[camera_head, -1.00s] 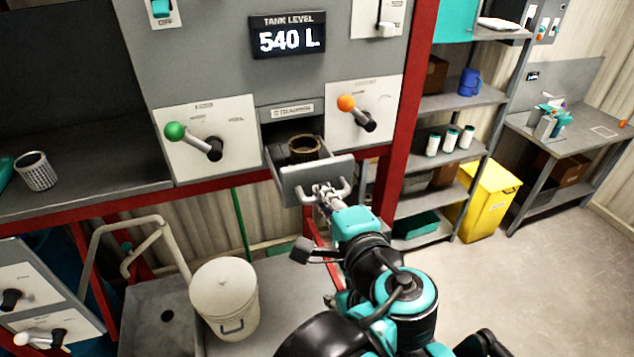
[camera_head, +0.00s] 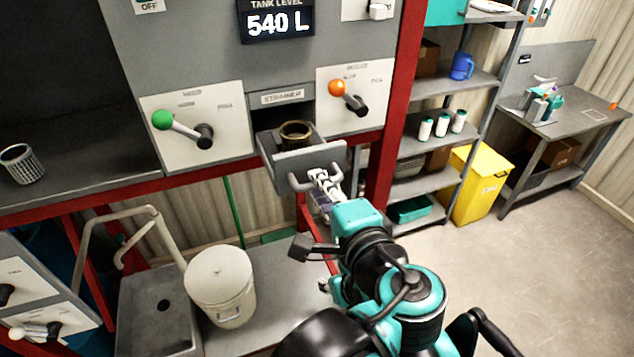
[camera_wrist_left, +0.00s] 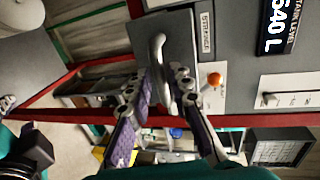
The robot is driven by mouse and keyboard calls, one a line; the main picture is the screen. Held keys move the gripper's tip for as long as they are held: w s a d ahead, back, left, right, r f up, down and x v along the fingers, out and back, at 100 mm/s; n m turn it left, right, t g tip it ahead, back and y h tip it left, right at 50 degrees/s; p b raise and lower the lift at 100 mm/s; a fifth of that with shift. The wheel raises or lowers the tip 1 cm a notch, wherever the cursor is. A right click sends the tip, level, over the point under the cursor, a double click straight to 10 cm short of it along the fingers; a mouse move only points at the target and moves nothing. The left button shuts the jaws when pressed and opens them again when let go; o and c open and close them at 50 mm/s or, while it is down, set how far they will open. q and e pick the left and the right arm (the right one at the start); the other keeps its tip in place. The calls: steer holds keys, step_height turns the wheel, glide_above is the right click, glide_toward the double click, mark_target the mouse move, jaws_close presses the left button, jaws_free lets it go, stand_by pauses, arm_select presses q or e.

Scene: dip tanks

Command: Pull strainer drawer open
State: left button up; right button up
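The strainer drawer (camera_head: 312,164) stands pulled out of the grey tank panel, under the STRAINER label. A round brass-coloured strainer (camera_head: 296,131) sits inside it. The drawer front carries a pale bar handle (camera_head: 294,184), which also shows in the left wrist view (camera_wrist_left: 158,48). The fingers hide part of the bar.
A green-knobbed lever (camera_head: 163,120) and an orange-knobbed lever (camera_head: 338,88) flank the drawer. A red post (camera_head: 385,165) stands just right of it. A white lidded bucket (camera_head: 220,285) is below left. Shelves and a yellow bin (camera_head: 477,188) stand right, with open floor in front.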

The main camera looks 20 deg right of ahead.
arm_select(q)
steer(key=v, duration=1)
steer(key=w+a+f+n+g+y+b, duration=0.1)
steer(key=w+a+f+n+g+b, duration=0.15)
steer(key=a+f+b, duration=0.55)
steer(key=w+a+f+n+g+y+b, duration=0.1)
steer(key=w+a+f+n+g, duration=0.2)
steer(key=f, duration=0.9)
steer(key=w+a+f+n+g+b, duration=0.1)
steer(key=w+a+f+b, duration=0.3)
steer(key=a+f, duration=0.5)
steer(key=s+a+f+n+h+b, duration=0.1)
steer(key=a+f+n+b, duration=0.2)
steer(key=f, duration=0.6)
steer(key=s+a+f+n+g+b, duration=0.1)
steer(key=a+f+n+b, duration=0.3)
steer(key=f+b, duration=0.3)
steer(key=s+a+f+n+g+h+b, duration=0.1)
steer(key=a+f+n+b, duration=0.3)
steer(key=f, duration=0.7)
steer(key=shift+a+h+b, duration=0.3)
steer(key=shift+a+b, duration=0.65)
steer(key=shift+a, duration=0.15)
